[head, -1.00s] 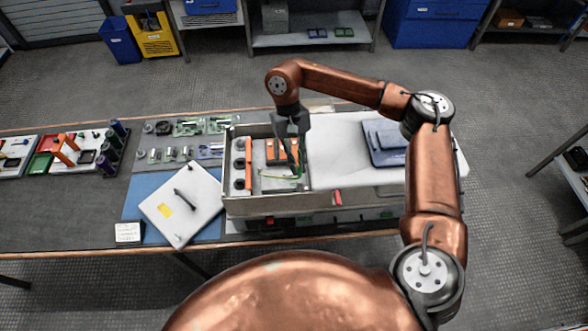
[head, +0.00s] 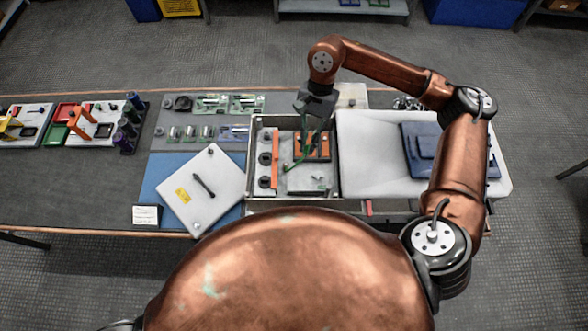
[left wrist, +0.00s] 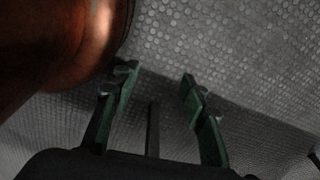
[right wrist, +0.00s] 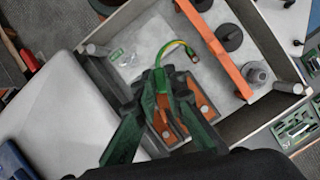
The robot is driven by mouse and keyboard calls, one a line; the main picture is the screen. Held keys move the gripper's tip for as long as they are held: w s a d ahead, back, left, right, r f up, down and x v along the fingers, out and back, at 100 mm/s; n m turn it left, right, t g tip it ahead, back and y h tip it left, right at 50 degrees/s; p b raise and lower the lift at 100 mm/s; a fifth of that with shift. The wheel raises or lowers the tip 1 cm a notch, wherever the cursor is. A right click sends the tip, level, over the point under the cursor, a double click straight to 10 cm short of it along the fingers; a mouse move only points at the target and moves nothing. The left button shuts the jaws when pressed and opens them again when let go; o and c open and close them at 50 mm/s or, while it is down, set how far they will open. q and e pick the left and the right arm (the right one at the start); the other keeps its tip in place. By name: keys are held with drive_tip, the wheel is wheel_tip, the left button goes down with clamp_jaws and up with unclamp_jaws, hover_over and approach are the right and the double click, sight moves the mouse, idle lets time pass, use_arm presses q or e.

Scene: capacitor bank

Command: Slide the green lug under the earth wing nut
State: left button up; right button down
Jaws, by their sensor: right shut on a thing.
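My right gripper (head: 316,104) is over the back of an open grey metal box (head: 340,182). It is shut on a green-and-yellow earth cable (head: 304,150), which shows as a loop in the right wrist view (right wrist: 176,45). The cable's free end (right wrist: 193,57) hangs past the fingertips (right wrist: 160,84) inside the box; the lug is too small to make out clearly. A grey round knob (right wrist: 258,73) stands by the box wall, apart from the cable; I cannot tell if it is the earth wing nut. My left gripper (left wrist: 155,88) is open and empty above the floor.
An orange bar (head: 275,158) and dark round terminals (right wrist: 229,37) line one side of the box. An orange-brown block (head: 312,146) is beneath my right gripper. A white lid (head: 202,188) lies left of the box, a blue case (head: 425,150) to the right.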

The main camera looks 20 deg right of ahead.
use_arm(q)
drive_tip(key=s, duration=0.6)
use_arm(e)
drive_tip(key=s+a+r+m+t+y, duration=0.1)
drive_tip(key=s+a+m+t, duration=0.1)
drive_tip(key=s+a+m, duration=0.3)
drive_tip(key=m+t+y, duration=0.1)
drive_tip(key=m+t, duration=0.1)
drive_tip(key=m, duration=0.4)
hover_over(290, 184)
drive_tip(key=d, duration=0.1)
wheel_tip(290, 184, down, 5)
drive_tip(key=shift+r+b, duration=0.15)
drive_tip(key=shift+b, duration=0.2)
drive_tip(key=shift+w+f, duration=0.1)
drive_tip(key=shift+f, duration=0.7)
drive_tip(key=shift+d+f+b, duration=0.1)
drive_tip(key=shift+f+b, duration=0.35)
use_arm(q)
drive_tip(key=shift+w+f, duration=0.35)
drive_tip(key=shift+w, duration=0.3)
drive_tip(key=shift+w+f, duration=0.3)
drive_tip(key=shift+w, duration=0.4)
drive_tip(key=shift+w+f, duration=0.35)
drive_tip(key=shift+w, duration=0.3)
use_arm(e)
drive_tip(key=shift+f, duration=0.5)
